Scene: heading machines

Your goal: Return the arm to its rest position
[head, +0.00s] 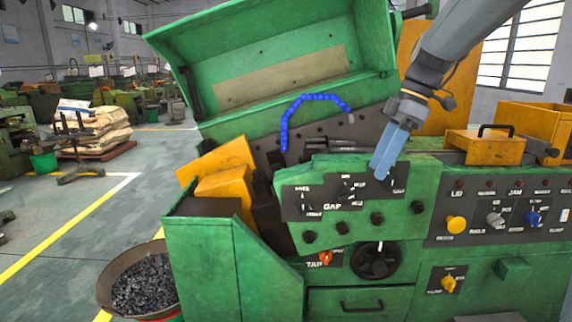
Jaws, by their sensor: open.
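My arm reaches in from the top right of the head view. My gripper (383,168) points down and to the left, its blue-grey fingers just in front of the upper right part of the machine's gap panel (330,203). I see nothing held between the fingers. Whether the fingertips touch the panel is hard to tell. The green heading machine (345,260) stands directly in front, with its large green lid (270,62) raised. A blue segmented hose (318,97) arches behind the gripper.
A control panel (505,215) with yellow, grey and blue knobs is at right. An orange box with a handle (484,147) sits above it. A black handwheel (376,260) is below the gap panel. A bowl of dark metal pieces (143,283) stands at lower left. Open floor (75,235) lies left.

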